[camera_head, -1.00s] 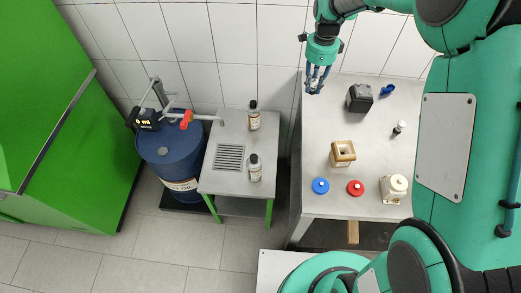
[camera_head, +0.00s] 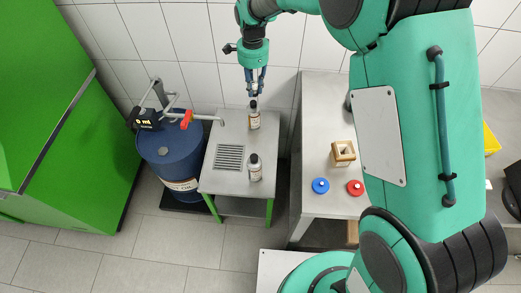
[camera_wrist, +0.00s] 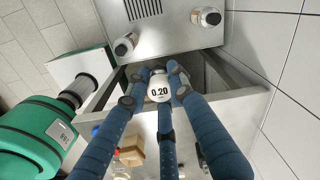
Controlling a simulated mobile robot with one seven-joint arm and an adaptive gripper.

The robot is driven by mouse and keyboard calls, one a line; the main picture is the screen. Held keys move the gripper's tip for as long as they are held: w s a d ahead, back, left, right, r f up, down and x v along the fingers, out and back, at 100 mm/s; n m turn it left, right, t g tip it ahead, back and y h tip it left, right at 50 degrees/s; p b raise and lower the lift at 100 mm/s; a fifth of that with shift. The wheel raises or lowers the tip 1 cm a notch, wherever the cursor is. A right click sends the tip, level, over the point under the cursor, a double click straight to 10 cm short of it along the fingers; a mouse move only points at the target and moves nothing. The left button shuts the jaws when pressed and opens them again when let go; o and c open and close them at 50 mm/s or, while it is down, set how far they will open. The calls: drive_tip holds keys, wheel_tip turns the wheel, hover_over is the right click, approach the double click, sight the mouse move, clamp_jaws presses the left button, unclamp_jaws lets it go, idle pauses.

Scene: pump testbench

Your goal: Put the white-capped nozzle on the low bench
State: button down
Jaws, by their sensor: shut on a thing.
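My gripper (camera_head: 255,86) hangs in the air near the back edge of the low bench, its fingers pointing down. In the wrist view its blue fingers (camera_wrist: 158,80) are shut around the nozzle's round white cap (camera_wrist: 159,91), marked 0.20. The cap faces the camera; the rest of the nozzle is hidden, and I cannot pick it out in the head view. The low bench (camera_head: 229,130) has a grey top and green legs; its top also shows in the wrist view (camera_wrist: 165,36). The nozzle appears above the gap between the low bench and the taller table.
Two dark-capped bottles stand on the low bench, one at the back (camera_head: 254,120), one nearer the front (camera_head: 255,172). A drain grate (camera_head: 229,157) lies at left. A blue oil drum (camera_head: 172,160) stands left. The taller table (camera_head: 312,150) holds blue and red caps and a wooden holder (camera_head: 343,153).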

hover_over(256, 152)
wheel_tip(256, 152, down, 32)
drive_tip(key=r, duration=0.1)
drive_tip(key=shift+d+f, duration=0.1)
drive_tip(key=shift+f, duration=0.15)
drive_tip(key=shift+f+b, duration=0.45)
drive_tip(key=shift+f, duration=2.7)
drive_tip(key=shift+f, duration=1.85)
drive_tip(key=shift+f+b, duration=0.2)
drive_tip(key=shift+b, duration=0.2)
drive_tip(key=c, duration=1.5)
unclamp_jaws()
